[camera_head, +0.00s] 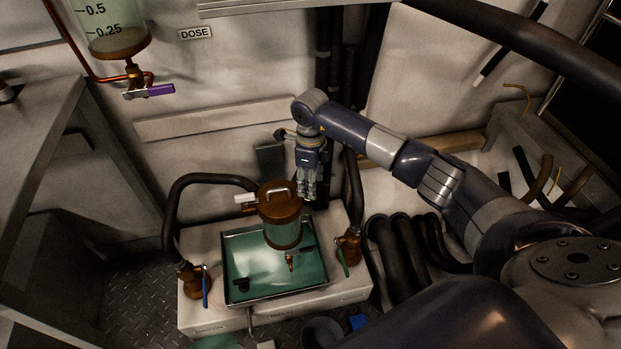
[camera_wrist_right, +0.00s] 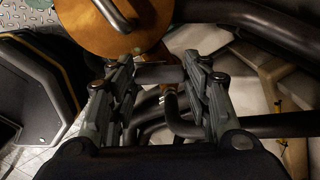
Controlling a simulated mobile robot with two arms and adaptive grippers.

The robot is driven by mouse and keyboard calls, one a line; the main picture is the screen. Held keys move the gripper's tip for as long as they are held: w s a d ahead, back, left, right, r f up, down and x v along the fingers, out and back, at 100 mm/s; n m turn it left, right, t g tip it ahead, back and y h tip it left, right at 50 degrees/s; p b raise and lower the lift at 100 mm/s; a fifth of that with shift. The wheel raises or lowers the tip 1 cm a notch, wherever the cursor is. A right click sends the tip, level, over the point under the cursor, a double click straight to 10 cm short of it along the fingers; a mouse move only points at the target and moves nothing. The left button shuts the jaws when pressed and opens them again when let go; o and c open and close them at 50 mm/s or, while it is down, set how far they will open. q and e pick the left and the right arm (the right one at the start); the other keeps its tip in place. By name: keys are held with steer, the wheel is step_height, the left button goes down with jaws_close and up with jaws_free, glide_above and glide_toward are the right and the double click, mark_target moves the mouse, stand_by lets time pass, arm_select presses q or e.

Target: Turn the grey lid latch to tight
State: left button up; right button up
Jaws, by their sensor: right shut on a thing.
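A canister (camera_head: 282,229) with a brown lid (camera_head: 279,190) and a curved metal handle stands in a shallow teal tray (camera_head: 229,283). The lid also shows at the top of the right wrist view (camera_wrist_right: 150,18). My right gripper (camera_head: 309,196) points down at the lid's right side. In the right wrist view its fingers (camera_wrist_right: 160,82) are shut on the grey lid latch (camera_wrist_right: 158,73), a short grey bar beside the lid's edge. In the head view the gripper hides this latch. A pale lever (camera_head: 244,198) sticks out from the lid's left side. My left gripper is not in view.
Brass valves with a blue handle (camera_head: 205,287) and a green handle (camera_head: 342,263) flank the tray. Black hoses (camera_head: 208,180) arch behind and to the right. A dosing vessel (camera_head: 118,35) with a purple-handled valve (camera_head: 158,91) hangs at upper left.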

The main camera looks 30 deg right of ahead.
steer(key=m+p, duration=0.2)
steer(key=m, duration=0.1)
steer(key=shift+r, duration=0.15)
steer(key=m+p, duration=0.2)
steer(key=m, duration=0.2)
steer(key=shift+m, duration=0.4)
steer(key=m+p, duration=0.2)
steer(key=m, duration=0.1)
steer(key=shift+m, duration=0.3)
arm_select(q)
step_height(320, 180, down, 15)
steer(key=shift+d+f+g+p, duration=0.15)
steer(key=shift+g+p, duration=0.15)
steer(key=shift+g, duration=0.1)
arm_select(e)
steer(key=shift+f+m, duration=0.2)
steer(key=shift+m, duration=0.2)
steer(key=o, duration=1.1)
steer(key=shift+c, duration=0.2)
